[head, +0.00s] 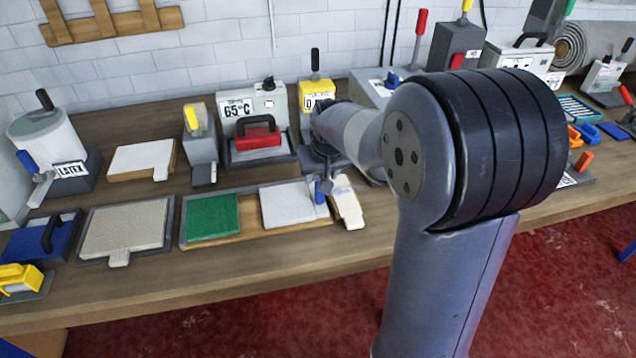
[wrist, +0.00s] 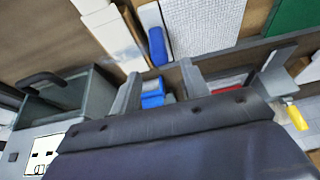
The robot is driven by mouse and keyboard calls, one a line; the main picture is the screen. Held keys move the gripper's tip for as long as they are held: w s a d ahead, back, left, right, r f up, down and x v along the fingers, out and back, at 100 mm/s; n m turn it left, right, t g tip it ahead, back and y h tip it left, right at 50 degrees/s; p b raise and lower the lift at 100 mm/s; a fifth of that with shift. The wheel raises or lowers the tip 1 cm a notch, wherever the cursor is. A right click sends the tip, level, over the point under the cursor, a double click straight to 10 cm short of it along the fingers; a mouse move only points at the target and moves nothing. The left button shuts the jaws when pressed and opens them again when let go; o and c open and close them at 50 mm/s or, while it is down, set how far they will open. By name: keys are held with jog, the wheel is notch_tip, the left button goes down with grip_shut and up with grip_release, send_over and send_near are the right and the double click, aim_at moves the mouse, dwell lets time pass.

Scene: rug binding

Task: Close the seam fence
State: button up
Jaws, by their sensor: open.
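I take the seam fence to be the narrow pale strip (wrist: 149,17) with an upright blue handle (head: 322,192), at the right end of a wooden board (head: 250,236). The strip lies against a white textured pad (head: 288,206). A green pad (head: 213,217) lies farther left, with bare board between the two. In the wrist view the blue handle (wrist: 157,46) shows just beyond my gripper's fingertips (wrist: 161,70), roughly in line with the space between them. My gripper is open and empty. I cannot tell whether a finger touches the handle. In the head view my arm hides most of the gripper.
Loose pale pieces (head: 347,203) lie right of the board. A beige padded tray (head: 128,227) is to the left. The bench's front strip is clear.

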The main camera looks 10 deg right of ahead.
jog(key=x, duration=0.8)
jog(key=shift+f+p, duration=0.15)
jog(key=shift+p, duration=0.2)
grip_shut()
